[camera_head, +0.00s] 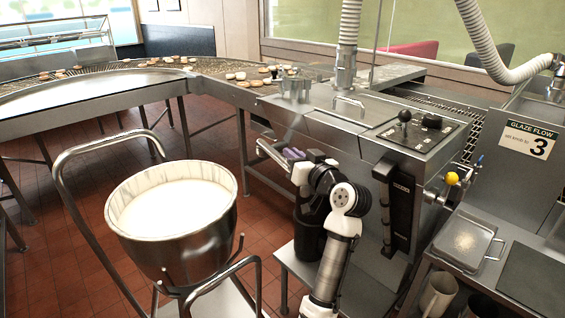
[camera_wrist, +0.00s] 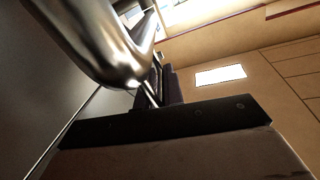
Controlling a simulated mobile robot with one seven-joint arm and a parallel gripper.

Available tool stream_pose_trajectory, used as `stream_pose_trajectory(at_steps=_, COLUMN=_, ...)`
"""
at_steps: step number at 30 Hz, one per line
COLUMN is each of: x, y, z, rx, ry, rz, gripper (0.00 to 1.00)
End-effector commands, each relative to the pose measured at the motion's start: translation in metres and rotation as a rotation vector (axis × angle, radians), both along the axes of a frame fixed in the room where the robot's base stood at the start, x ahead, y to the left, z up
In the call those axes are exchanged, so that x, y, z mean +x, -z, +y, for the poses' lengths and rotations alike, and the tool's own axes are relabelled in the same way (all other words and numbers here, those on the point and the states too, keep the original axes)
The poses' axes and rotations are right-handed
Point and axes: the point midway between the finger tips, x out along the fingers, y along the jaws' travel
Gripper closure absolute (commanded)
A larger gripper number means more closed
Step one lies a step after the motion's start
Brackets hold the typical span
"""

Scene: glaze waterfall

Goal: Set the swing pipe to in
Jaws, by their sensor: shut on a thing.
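The swing pipe (camera_head: 269,151) is a bare metal tube sticking out low at the left front of the steel glaze machine, its open end toward the left. My gripper (camera_head: 292,154), with purple-looking fingers, is shut on the pipe. In the wrist view the shiny curved pipe (camera_wrist: 105,45) fills the upper left, and my gripper (camera_wrist: 153,92) meets it near the centre. The finger contact is partly hidden by the pipe and gripper body. No in or out marking for the pipe can be read.
A large steel bowl (camera_head: 137,236) of white glaze stands in a tubular-railed cart left of my arm. A conveyor (camera_head: 110,88) with pastries runs behind. Floor shows between bowl and machine.

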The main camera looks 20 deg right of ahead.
Motion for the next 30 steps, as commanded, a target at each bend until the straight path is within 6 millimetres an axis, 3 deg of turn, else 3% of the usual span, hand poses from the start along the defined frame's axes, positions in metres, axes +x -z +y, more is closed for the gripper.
stream_pose_trajectory(at_steps=9, x=0.005, y=0.001, z=-0.016, rx=0.003, ry=-0.088, rz=0.003, gripper=1.00)
stream_pose_trajectory(at_steps=23, x=0.006, y=0.001, z=-0.016, rx=0.003, ry=-0.101, rz=0.004, gripper=1.00)
stream_pose_trajectory(at_steps=24, x=0.006, y=0.001, z=-0.016, rx=0.003, ry=-0.100, rz=0.005, gripper=0.85)
stream_pose_trajectory(at_steps=27, x=0.006, y=0.001, z=-0.017, rx=0.003, ry=-0.099, rz=0.004, gripper=0.72)
stream_pose_trajectory(at_steps=30, x=0.006, y=0.001, z=-0.017, rx=0.002, ry=-0.098, rz=0.004, gripper=0.70)
